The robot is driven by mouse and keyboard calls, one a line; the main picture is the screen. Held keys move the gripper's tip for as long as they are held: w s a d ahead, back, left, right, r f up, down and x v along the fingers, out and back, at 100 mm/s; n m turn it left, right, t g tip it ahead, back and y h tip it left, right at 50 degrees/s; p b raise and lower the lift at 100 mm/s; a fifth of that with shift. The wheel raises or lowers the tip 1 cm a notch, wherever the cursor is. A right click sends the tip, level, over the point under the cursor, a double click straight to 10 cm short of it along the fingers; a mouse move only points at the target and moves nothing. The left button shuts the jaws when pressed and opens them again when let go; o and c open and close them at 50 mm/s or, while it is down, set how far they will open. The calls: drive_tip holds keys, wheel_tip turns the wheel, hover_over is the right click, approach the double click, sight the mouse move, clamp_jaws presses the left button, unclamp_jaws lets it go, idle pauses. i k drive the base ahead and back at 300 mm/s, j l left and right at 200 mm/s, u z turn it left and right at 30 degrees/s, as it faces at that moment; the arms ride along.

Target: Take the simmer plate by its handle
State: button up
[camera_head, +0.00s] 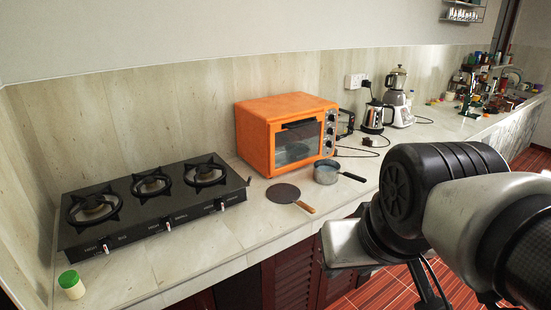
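The simmer plate (282,193) is a flat, dark round disc lying on the stone counter, in front of the orange oven. Its short brown wooden handle (305,207) points to the lower right, towards the counter's front edge. My arm fills the right side of the view, to the right of the plate and apart from it. Thin dark parts show below the arm, but I cannot make out my fingertips or whether they are open. Nothing touches the plate or its handle.
A small pot (326,173) with a dark handle stands just right of the plate. The orange oven (288,133) is behind it. A black gas stove (150,200) is to the left. A green-lidded jar (71,284) stands front left.

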sight(280, 193)
drive_tip(key=i+l+z, duration=0.15)
drive_tip(key=i+l, duration=0.7)
drive_tip(key=i, duration=0.1)
